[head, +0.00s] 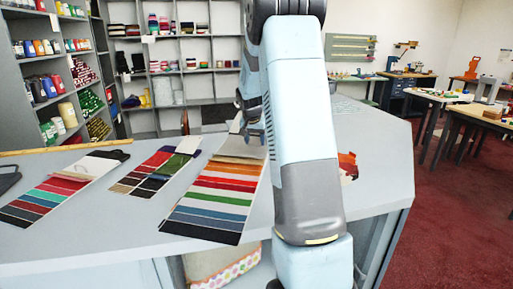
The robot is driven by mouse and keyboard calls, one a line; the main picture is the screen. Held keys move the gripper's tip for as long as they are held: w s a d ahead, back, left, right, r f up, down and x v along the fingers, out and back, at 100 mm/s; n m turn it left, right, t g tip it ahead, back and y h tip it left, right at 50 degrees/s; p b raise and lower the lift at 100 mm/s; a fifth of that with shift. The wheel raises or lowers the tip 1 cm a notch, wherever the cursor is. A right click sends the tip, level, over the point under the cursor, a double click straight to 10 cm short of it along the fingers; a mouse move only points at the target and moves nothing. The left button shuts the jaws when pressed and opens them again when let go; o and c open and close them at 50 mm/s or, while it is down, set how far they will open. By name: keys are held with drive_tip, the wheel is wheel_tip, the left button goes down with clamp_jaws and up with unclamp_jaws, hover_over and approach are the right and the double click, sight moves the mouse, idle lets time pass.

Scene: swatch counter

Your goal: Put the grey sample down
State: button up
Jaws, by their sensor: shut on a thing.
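My gripper (250,134) is partly hidden behind my own arm, above the far end of the largest striped swatch card. It is shut on a thin grey sample (236,123), of which only the left part shows. The sample looks tilted, and I cannot tell whether it touches the card or the counter. The large swatch card (220,192) lies on the counter (120,228) with rows of colours from beige and red to blue and black.
Two smaller swatch cards lie to the left, one long (62,188) and one short (150,172), with a green sample (172,166) on the short one. Orange-brown pieces (348,165) lie right of my arm. A yellow ruler (60,147) lies along the back left edge.

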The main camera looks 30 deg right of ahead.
sight(255, 143)
drive_tip(key=shift+w+d+f, duration=0.1)
drive_tip(key=shift+f, duration=0.85)
drive_tip(key=shift+w+d+f, duration=0.1)
drive_tip(key=shift+f, duration=0.8)
drive_tip(key=shift+f, duration=0.1)
drive_tip(key=o, duration=1)
drive_tip(key=v, duration=1.2)
drive_tip(key=s+a+r+n+t+y, duration=0.1)
drive_tip(key=s+a+r+n, duration=0.1)
drive_tip(key=s+a+r, duration=0.45)
drive_tip(key=s+a+r+n, duration=0.2)
drive_tip(key=s+a+r, duration=0.1)
drive_tip(key=s+a, duration=0.55)
drive_tip(key=s+a+n, duration=0.1)
drive_tip(key=s+a, duration=0.1)
drive_tip(key=s, duration=0.5)
drive_tip(key=s+a+f+n+y, duration=0.1)
drive_tip(key=s+a, duration=0.1)
drive_tip(key=s, duration=0.4)
drive_tip(key=s+a+f+n+t+y, duration=0.1)
drive_tip(key=s+a+n, duration=0.1)
drive_tip(key=s, duration=0.5)
drive_tip(key=shift+s+a+f, duration=0.1)
drive_tip(key=shift+s+f, duration=0.05)
drive_tip(key=shift+s, duration=0.2)
